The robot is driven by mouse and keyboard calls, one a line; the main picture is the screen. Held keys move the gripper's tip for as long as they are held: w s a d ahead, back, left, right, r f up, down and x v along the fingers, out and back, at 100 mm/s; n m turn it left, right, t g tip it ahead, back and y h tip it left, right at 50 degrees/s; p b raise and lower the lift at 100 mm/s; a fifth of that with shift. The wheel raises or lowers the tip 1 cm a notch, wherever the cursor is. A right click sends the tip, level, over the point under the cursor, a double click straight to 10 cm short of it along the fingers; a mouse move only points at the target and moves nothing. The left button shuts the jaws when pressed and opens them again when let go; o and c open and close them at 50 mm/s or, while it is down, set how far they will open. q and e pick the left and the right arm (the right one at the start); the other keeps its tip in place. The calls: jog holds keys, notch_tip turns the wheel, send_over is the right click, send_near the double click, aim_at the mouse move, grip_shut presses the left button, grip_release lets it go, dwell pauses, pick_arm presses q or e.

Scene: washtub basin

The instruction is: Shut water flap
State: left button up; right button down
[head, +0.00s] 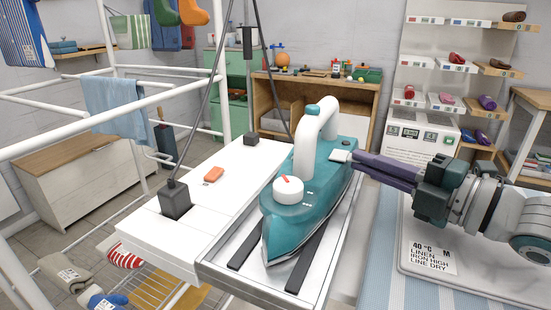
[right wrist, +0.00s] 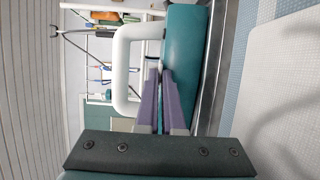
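A teal iron (head: 312,200) with a white looped handle (head: 305,150) and a white dial with a red mark (head: 288,190) stands on a metal tray with dark strips (head: 245,250). My right gripper (head: 345,157) reaches in from the right, its purple fingers close together and their tips at the iron's upper side, near the handle. A small pale piece shows at the tips; I cannot tell whether it is the water flap or part of the fingers. In the right wrist view the fingers (right wrist: 160,75) lie between the handle (right wrist: 122,70) and teal body (right wrist: 182,70). My left gripper is out of view.
A striped ironing surface with a printed pale cloth (head: 465,270) lies to the right, under my right arm. A white pipe rack (head: 90,115) stands at the left.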

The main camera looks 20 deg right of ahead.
jog(key=shift+f+t+b, duration=0.2)
jog(key=shift+t+b, duration=0.1)
jog(key=c, duration=1.3)
grip_release()
jog(key=shift+w, duration=0.1)
jog(key=shift+s+d, duration=0.2)
jog(key=shift+s, duration=0.4)
jog(key=p+v, duration=0.1)
jog(key=v, duration=0.7)
jog(key=shift+s+d+r+p, duration=0.1)
jog(key=shift+s+d+p, duration=0.05)
jog(key=shift+s+p, duration=0.2)
